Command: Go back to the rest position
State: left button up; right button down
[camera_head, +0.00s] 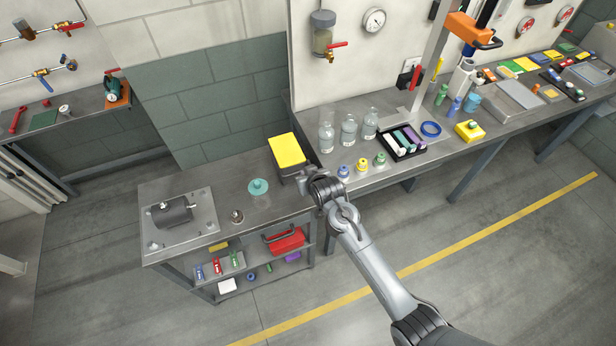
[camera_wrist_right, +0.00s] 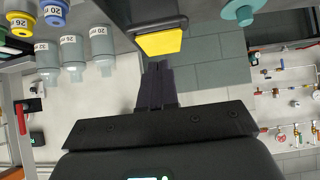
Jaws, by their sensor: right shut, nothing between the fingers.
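My right arm reaches in from the lower right of the head view. Its gripper (camera_head: 304,174) is over the front right of the low grey bench (camera_head: 215,235), close to the dark box with a yellow top (camera_head: 286,150). In the right wrist view the two dark fingers (camera_wrist_right: 156,88) are together with nothing between them. The yellow-topped box (camera_wrist_right: 160,42) shows just beyond their tips; I cannot tell whether they touch it. My left gripper is not in view.
A teal knobbed disc (camera_head: 258,187) and a pump on a plate (camera_head: 178,212) are on the low bench. Several small capped jars (camera_head: 362,166), clear bottles (camera_head: 348,130) and a black tray (camera_head: 422,152) crowd the right bench. The floor in front is clear.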

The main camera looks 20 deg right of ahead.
jog(key=s+f+g+p, duration=0.2)
jog(key=s+f, duration=0.2)
jog(key=s, duration=0.7)
jog(key=s+f+g+p, duration=0.1)
jog(key=s+f+p, duration=0.2)
jog(key=s, duration=0.7)
jog(key=s+r+n+g+p, duration=0.2)
jog(key=s+r+g, duration=0.1)
jog(key=s+r, duration=1.3)
jog(key=shift+s+a+y, duration=0.3)
jog(key=shift+s, duration=0.15)
jog(key=shift+r, duration=0.1)
